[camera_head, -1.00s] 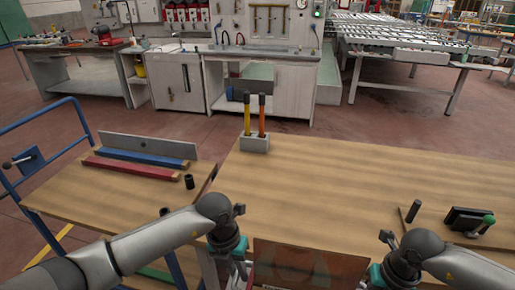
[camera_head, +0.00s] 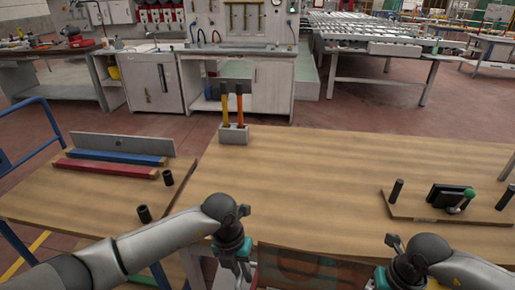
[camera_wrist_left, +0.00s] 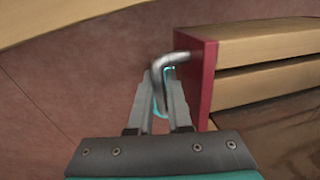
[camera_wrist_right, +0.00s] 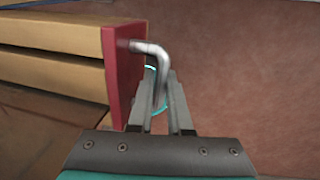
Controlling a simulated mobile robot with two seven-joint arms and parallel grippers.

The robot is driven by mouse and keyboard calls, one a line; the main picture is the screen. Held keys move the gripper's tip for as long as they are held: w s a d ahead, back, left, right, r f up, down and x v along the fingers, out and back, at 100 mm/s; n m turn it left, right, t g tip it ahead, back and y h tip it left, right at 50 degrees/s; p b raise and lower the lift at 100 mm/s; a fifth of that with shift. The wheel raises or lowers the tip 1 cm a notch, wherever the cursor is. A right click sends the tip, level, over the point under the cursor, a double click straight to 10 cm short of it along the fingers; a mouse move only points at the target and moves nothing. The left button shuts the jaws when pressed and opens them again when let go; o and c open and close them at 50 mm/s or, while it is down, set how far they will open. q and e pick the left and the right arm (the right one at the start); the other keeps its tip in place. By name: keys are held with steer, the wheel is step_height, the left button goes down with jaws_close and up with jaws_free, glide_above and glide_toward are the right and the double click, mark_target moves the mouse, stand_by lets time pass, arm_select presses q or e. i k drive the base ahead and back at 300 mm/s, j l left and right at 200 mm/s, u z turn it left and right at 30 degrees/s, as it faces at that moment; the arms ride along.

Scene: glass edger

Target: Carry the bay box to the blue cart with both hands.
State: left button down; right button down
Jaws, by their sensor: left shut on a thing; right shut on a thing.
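The bay box (camera_head: 305,268) is a wooden box with red end panels. It hangs between my two grippers at the bottom of the head view, close to the front edge of the workbench; its lower part is cut off. My left gripper (camera_wrist_left: 164,82) is shut on the bent metal handle of one red end panel (camera_wrist_left: 194,85). My right gripper (camera_wrist_right: 158,84) is shut on the handle of the other red end panel (camera_wrist_right: 124,75). The blue cart (camera_head: 60,205), with a wooden top and blue rails, stands at the left, partly behind my left arm.
The cart top bears a grey plate (camera_head: 120,145), blue and red bars (camera_head: 112,168) and dark pegs (camera_head: 144,213). The wooden workbench (camera_head: 310,180) holds a block with two-coloured handles (camera_head: 233,134) and a board with a clamp (camera_head: 450,205). The bench middle is bare.

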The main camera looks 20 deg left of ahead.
mark_target(69, 202)
steer(key=z, duration=2.4)
steer(key=k+z, duration=0.7)
steer(key=k, duration=0.5)
steer(key=k+u, duration=0.1)
steer(key=k, duration=0.55)
steer(key=k+l+z, duration=0.1)
steer(key=k+z, duration=0.3)
steer(key=k, duration=0.25)
steer(key=k+z, duration=0.15)
steer(key=z, duration=0.25)
steer(key=k+z, duration=0.1)
steer(key=z, duration=0.3)
